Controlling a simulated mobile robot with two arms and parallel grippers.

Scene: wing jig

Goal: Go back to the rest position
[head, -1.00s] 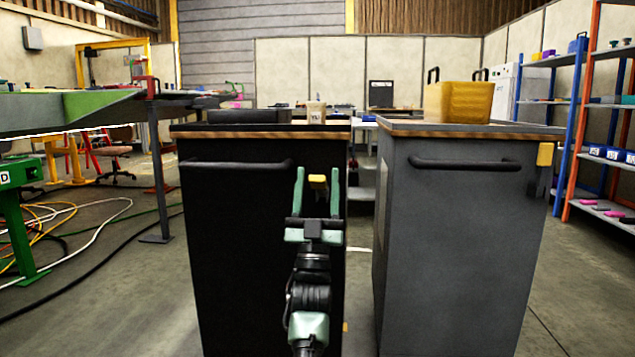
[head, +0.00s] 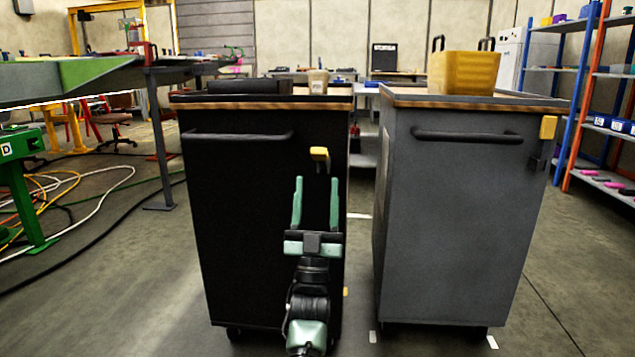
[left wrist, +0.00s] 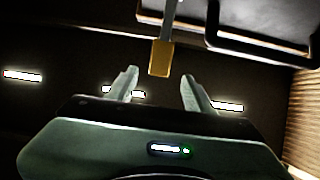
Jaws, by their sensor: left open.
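My left gripper (head: 315,205) is open and empty, its two green fingers pointing up in front of the black cart (head: 240,230). A yellow latch (head: 320,154) on the cart's front sits just above and beyond the fingertips, apart from them. In the left wrist view, my left gripper (left wrist: 157,88) shows its fingers spread, with the yellow latch (left wrist: 160,58) beyond the gap and nothing between them. My right gripper is not in view.
A grey cart (head: 460,220) with a yellow bin (head: 464,73) on top stands to the right, a narrow gap between the carts. A white cup (head: 318,82) stands on the black cart. Shelves (head: 590,100) stand at right. Cables (head: 70,200) lie on the floor at left.

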